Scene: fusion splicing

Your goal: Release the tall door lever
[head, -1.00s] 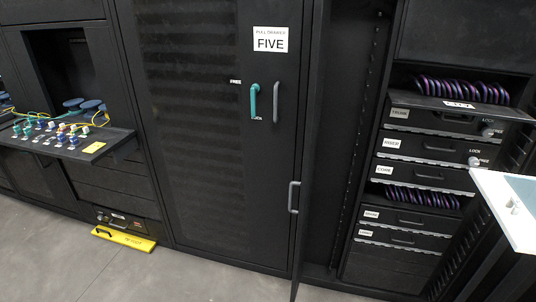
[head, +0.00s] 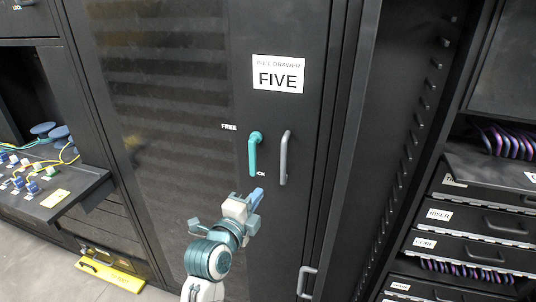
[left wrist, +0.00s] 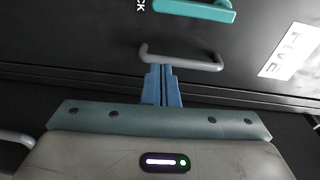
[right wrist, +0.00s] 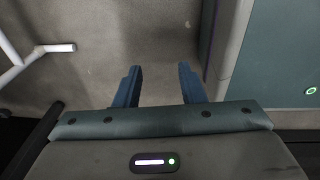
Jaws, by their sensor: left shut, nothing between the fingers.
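The teal lever (head: 254,154) hangs downward on the tall black door (head: 190,90), with a "FREE" label to its upper left and a partly hidden label at its lower end. A grey fixed handle (head: 285,158) stands just right of it. My left gripper (head: 257,195) is shut and empty, just below the lever and handle, apart from the lever. In the left wrist view the teal lever (left wrist: 200,10) lies at the top and the grey handle (left wrist: 182,60) is just beyond the closed blue fingertips (left wrist: 161,68). My right gripper (right wrist: 158,70) is open and empty, away from the door.
A "PULL DRAWER FIVE" sign (head: 278,74) is above the lever. A second grey handle (head: 307,282) is lower right. Labelled drawers (head: 470,222) stand at right. A shelf with coloured connectors (head: 50,195) juts out at left, above a yellow floor piece (head: 110,275).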

